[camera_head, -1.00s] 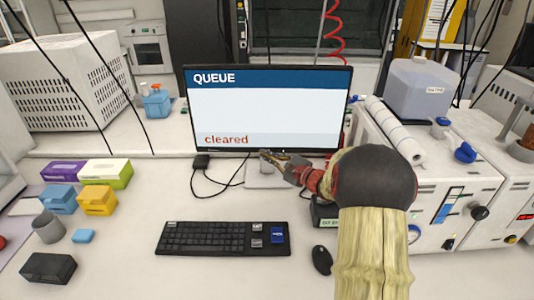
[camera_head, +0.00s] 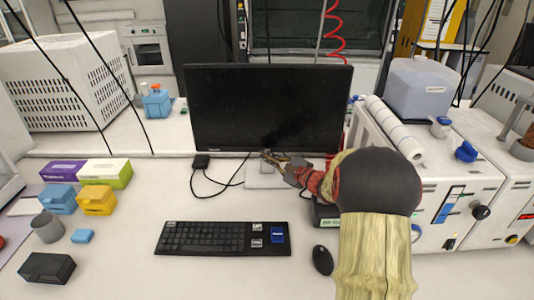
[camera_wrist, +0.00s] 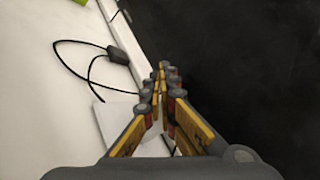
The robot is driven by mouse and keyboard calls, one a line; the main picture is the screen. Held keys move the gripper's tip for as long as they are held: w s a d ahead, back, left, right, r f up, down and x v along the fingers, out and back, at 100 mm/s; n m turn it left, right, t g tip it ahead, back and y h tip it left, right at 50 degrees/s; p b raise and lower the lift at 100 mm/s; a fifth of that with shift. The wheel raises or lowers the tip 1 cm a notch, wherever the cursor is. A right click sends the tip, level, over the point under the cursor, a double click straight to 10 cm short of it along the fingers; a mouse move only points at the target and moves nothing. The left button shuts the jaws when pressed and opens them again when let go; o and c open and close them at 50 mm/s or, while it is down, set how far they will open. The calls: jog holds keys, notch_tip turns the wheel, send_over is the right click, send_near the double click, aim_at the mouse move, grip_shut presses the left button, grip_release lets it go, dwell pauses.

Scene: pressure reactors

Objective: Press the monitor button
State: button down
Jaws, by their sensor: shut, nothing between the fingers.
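The monitor (camera_head: 265,105) stands at the back middle of the bench, and its screen is black. In the wrist view its dark face (camera_wrist: 250,70) fills the right side. My gripper (camera_head: 268,156) is shut and empty at the monitor's lower edge, near the middle, in front of the stand. In the wrist view my gripper's fingertips (camera_wrist: 161,70) are together beside the monitor's lower bezel. The monitor button itself cannot be made out; the fingers may cover it. I cannot tell whether the fingertips touch the bezel.
A keyboard (camera_head: 222,238) and a mouse (camera_head: 322,260) lie in front of the monitor. A black cable with a small box (camera_head: 201,161) lies left of the stand. Coloured boxes (camera_head: 97,200) stand at the left. A white reactor unit (camera_head: 440,190) stands at the right.

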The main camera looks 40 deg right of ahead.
jog(key=shift+s+a, duration=0.15)
jog(key=s+a, duration=0.1)
jog(key=s, duration=0.1)
jog(key=s+a, duration=0.1)
jog(key=a, duration=0.1)
jog(key=shift+s+b, duration=0.35)
jog(key=shift+s, duration=0.05)
dwell(1.0)
